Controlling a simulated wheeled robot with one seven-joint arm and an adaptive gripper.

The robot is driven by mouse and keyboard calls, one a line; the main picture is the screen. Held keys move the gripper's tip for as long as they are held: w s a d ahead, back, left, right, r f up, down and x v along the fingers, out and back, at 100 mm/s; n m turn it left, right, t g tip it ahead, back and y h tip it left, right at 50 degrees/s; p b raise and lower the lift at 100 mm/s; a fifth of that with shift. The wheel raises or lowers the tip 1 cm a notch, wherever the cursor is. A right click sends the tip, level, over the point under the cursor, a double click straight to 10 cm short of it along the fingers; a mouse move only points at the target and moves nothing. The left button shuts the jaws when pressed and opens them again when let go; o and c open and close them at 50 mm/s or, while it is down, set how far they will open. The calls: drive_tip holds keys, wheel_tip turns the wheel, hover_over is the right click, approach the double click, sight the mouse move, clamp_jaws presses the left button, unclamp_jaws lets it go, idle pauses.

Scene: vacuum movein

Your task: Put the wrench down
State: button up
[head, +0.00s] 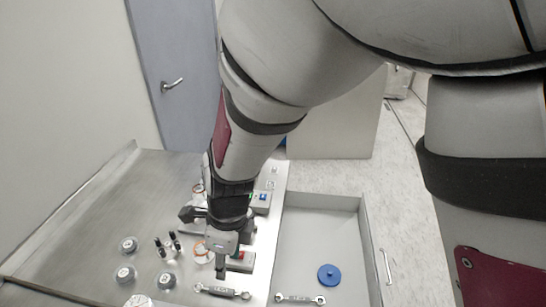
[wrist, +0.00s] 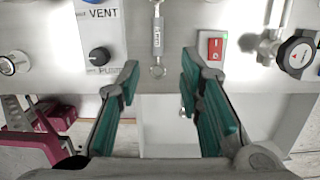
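One silver wrench (head: 222,291) lies on the steel worktop near its right edge. In the wrist view a wrench (wrist: 157,40) lies lengthwise on the steel surface, its ring end towards my gripper. A second silver wrench (head: 300,298) lies in the grey drawer (head: 345,202), close to its left side. My gripper (head: 220,272) points down over the worktop, just beyond the first wrench. In the wrist view my gripper (wrist: 158,82) has its teal fingers wide apart with nothing between them. Part of a small ring shows by the right finger; I cannot tell what it is.
A blue disc (head: 329,275) lies in the drawer. A red switch (wrist: 215,47), a black knob (wrist: 99,56) and a round valve (wrist: 296,56) are near the gripper. Several metal fittings stand on the worktop's left. Much of the drawer floor is clear.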

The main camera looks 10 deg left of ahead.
drive_tip(key=w+d+r+n+t+y, duration=0.1)
drive_tip(key=w+d+r+n+t, duration=0.15)
drive_tip(key=d+r+n, duration=1)
drive_tip(key=s+d+r+n+t+h, duration=0.1)
drive_tip(key=s+d+r, duration=0.3)
drive_tip(key=d, duration=0.7)
drive_tip(key=s+d+r+n+t+h, duration=0.1)
drive_tip(key=s+d+r+n, duration=0.3)
drive_tip(key=d, duration=0.7)
drive_tip(key=shift+s+r+n+t+h, duration=0.3)
drive_tip(key=shift+s+r+n+t, duration=0.05)
drive_tip(key=shift+s+r, duration=0.5)
drive_tip(key=shift+w, duration=0.1)
